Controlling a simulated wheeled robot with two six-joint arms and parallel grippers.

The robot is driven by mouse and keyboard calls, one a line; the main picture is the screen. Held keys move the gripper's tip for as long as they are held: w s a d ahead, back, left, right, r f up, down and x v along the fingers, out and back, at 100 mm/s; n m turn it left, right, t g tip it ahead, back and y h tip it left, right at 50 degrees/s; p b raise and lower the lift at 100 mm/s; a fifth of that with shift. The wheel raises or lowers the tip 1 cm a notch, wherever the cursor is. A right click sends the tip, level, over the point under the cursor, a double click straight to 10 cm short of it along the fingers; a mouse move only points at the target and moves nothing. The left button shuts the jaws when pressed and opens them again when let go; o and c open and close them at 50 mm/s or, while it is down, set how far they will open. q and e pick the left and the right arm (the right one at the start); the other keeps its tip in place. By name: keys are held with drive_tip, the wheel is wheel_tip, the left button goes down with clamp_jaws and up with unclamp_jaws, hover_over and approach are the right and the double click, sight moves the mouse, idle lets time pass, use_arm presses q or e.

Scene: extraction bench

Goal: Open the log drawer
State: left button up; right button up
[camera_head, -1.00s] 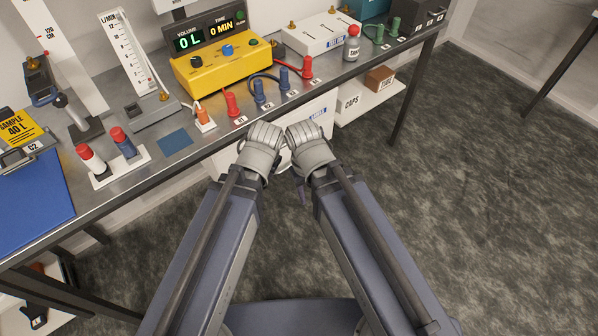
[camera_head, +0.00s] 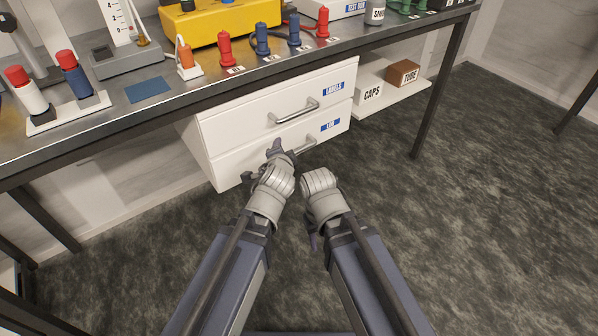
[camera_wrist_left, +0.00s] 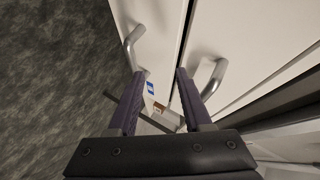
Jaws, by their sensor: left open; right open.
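The log drawer (camera_head: 240,166) is the lower white drawer under the bench, with a blue LOG label and a silver bar handle (camera_head: 304,144). Its front looks flush with the drawer above, so it appears shut. My left gripper (camera_head: 274,152) is in front of it, just left of the handle, and partly covers the front. In the left wrist view, my left gripper's fingers (camera_wrist_left: 155,88) are open and empty, with the log handle (camera_wrist_left: 132,42) to their upper left. My right gripper (camera_head: 312,240) hangs below its wrist, right of the left arm, clear of the drawers; its fingers are mostly hidden.
The labels drawer (camera_head: 235,121) with its own handle (camera_head: 297,110) sits directly above. The bench top (camera_head: 193,88) overhangs both, with coloured plugs and a yellow box on it. A white shelf (camera_head: 395,95) with caps and tube boxes is to the right. Floor in front is clear.

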use_arm(q)
drive_tip(key=w+d+f+m+t+h+b, duration=0.1)
drive_tip(key=d+f+m+t+h+b, duration=0.2)
drive_tip(key=b, duration=0.8)
wheel_tip(320, 180, down, 5)
drive_tip(key=shift+w+d+r+m+b, duration=0.1)
drive_tip(key=shift+w+d+m+b, duration=0.2)
drive_tip(key=shift+m, duration=0.7)
use_arm(e)
wheel_tip(320, 180, down, 14)
use_arm(q)
drive_tip(key=shift+a, duration=0.1)
drive_tip(key=shift+w, duration=0.2)
use_arm(e)
drive_tip(key=shift+w, duration=0.15)
